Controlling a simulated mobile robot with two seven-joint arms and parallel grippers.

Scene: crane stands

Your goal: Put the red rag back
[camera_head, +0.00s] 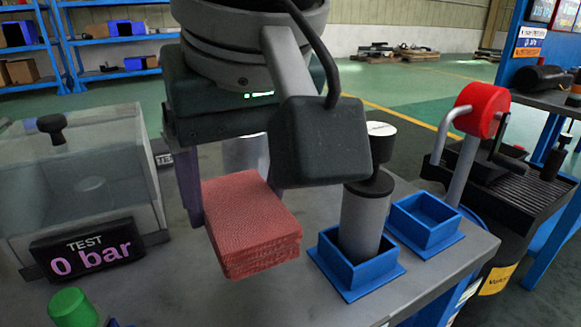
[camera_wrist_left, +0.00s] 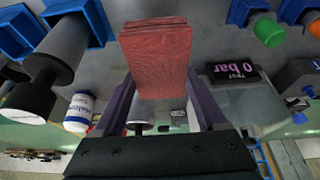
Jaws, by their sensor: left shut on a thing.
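The red rag (camera_head: 248,215) is a folded, textured red block in front of the robot at the middle of the table (camera_head: 345,300). In the left wrist view the rag (camera_wrist_left: 155,50) sits between the two purple fingers (camera_wrist_left: 158,88). I cannot tell whether its underside touches the table. My right gripper is not in view.
Just right of the rag, a grey cylinder with a black top (camera_head: 364,215) stands in a blue square holder (camera_head: 350,282). An empty blue holder (camera_head: 425,222) is beside it. A clear test box with a "0 bar" display (camera_head: 88,250) and a green knob (camera_head: 72,306) are left.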

